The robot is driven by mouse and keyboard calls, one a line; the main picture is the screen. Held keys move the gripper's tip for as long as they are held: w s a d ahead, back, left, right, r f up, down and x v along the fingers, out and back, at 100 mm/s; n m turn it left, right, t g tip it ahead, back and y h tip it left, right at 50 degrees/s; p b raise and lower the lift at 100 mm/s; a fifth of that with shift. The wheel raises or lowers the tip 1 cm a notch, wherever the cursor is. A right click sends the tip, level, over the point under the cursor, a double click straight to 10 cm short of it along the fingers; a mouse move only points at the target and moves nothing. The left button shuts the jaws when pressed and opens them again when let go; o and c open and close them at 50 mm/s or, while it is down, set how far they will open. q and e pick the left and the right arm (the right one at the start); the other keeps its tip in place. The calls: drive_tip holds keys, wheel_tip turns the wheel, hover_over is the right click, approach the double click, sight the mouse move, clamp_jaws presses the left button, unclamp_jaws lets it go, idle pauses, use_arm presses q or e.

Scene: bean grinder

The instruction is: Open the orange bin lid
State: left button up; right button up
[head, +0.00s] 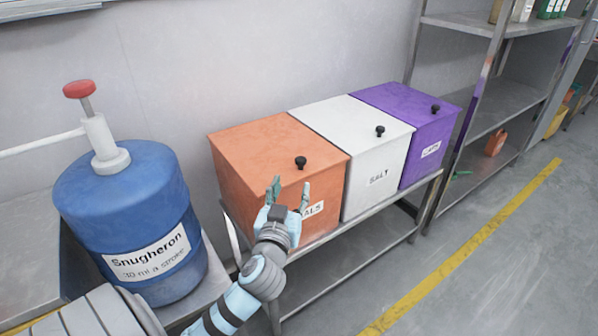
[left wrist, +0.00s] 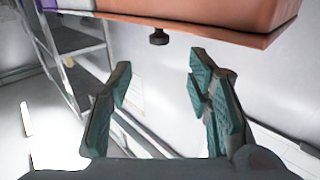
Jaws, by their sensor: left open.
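The orange bin (head: 235,185) stands at the left of a row of three, with its sloped lid (head: 262,140) shut. A black knob (head: 300,162) sits near the lid's front edge. My left gripper (head: 290,188) is open and empty in front of the bin, just below the knob in the picture. It hides part of the bin's label. In the left wrist view, the knob (left wrist: 158,38) shows beyond the spread fingers (left wrist: 160,75), roughly centred between them and apart from them. The orange lid (left wrist: 225,12) crosses the top there. My right gripper is not in view.
A white bin (head: 350,125) and a purple bin (head: 405,105) stand right of the orange one on a metal table (head: 345,262). A blue drum (head: 130,220) with a red-topped pump stands left, near my arm. Metal shelves (head: 500,105) stand at right.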

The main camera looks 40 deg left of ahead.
sight(300, 164)
use_arm(q)
drive_tip(key=b+x, duration=0.1)
drive_tip(key=x, duration=0.9)
drive_tip(key=shift+w, duration=0.15)
clamp_jaws()
